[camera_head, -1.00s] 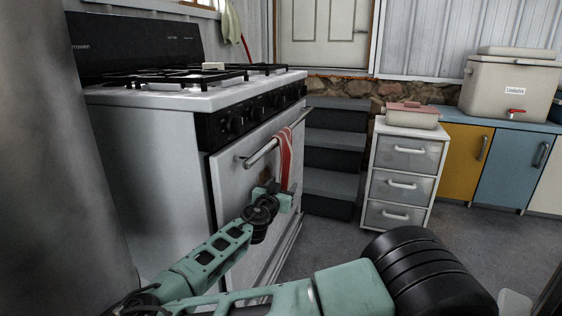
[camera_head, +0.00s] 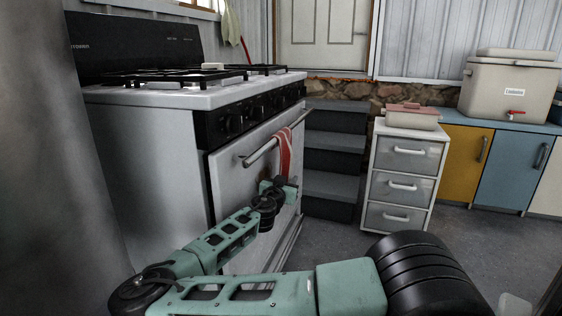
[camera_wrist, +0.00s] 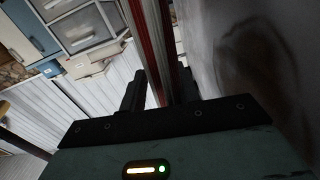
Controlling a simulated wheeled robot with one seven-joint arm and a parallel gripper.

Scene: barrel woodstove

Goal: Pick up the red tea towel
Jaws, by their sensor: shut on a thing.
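The red tea towel (camera_head: 284,150), with white stripes, hangs over the oven door handle (camera_head: 262,153) on the front of the white stove. My gripper (camera_head: 284,184) is at the lower part of the towel, below the handle. In the wrist view the towel (camera_wrist: 150,40) runs down between the two dark fingers of my gripper (camera_wrist: 157,80), which are shut on it. The towel's lower end is hidden by the gripper. The towel is still over the handle.
The stove (camera_head: 150,150) stands close to my arm on the left. Dark steps (camera_head: 333,157) rise behind the gripper. A white drawer unit (camera_head: 405,175) with a pink-lidded box (camera_head: 411,116) stands to the right. Open floor lies between them and my arm.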

